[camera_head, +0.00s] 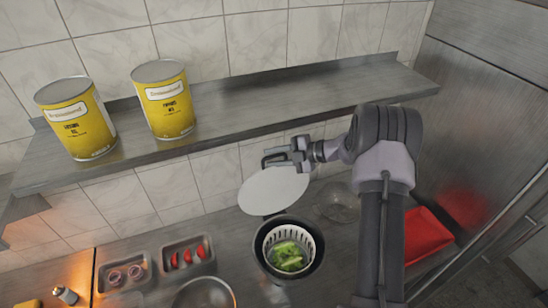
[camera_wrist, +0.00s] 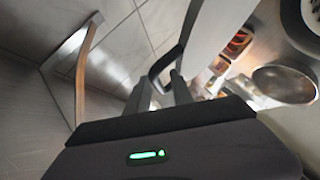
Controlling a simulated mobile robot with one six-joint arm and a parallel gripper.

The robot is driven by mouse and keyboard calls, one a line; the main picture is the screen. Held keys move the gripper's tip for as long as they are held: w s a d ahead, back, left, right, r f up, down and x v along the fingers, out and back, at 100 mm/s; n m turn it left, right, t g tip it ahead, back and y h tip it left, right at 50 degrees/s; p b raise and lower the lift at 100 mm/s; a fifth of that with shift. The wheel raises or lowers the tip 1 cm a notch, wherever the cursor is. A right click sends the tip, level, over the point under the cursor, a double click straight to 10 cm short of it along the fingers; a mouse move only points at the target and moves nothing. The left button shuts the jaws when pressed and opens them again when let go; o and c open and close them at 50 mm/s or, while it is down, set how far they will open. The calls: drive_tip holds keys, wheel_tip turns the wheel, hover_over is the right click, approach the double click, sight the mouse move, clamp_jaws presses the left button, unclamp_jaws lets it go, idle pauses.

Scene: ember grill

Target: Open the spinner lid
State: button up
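The salad spinner (camera_head: 290,248) is a dark round bowl with a white slotted basket on the counter, holding green leaves (camera_head: 288,256). Its mouth is uncovered. The pale round lid (camera_head: 273,192) is raised and tilted up behind the bowl, its lower edge near the back rim. My gripper (camera_head: 280,158) is at the lid's top, at its dark loop handle (camera_head: 266,160). In the wrist view my fingers (camera_wrist: 160,92) stand apart with the dark handle (camera_wrist: 167,62) at their tips. Whether they press on it is unclear. The lid also shows there, pale and close (camera_wrist: 207,35).
A steel shelf (camera_head: 240,118) with two yellow cans (camera_head: 78,118) (camera_head: 163,100) runs above and behind my gripper. Trays of onion (camera_head: 125,273) and tomato (camera_head: 188,256) and a steel bowl (camera_head: 204,294) stand left. A clear bowl (camera_head: 338,203) and red item (camera_head: 425,235) are right.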

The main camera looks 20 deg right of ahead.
drive_tip(key=shift+s, duration=0.1)
drive_tip(key=b+v, duration=0.3)
drive_tip(key=v, duration=1.4)
drive_tip(key=shift+r, duration=0.25)
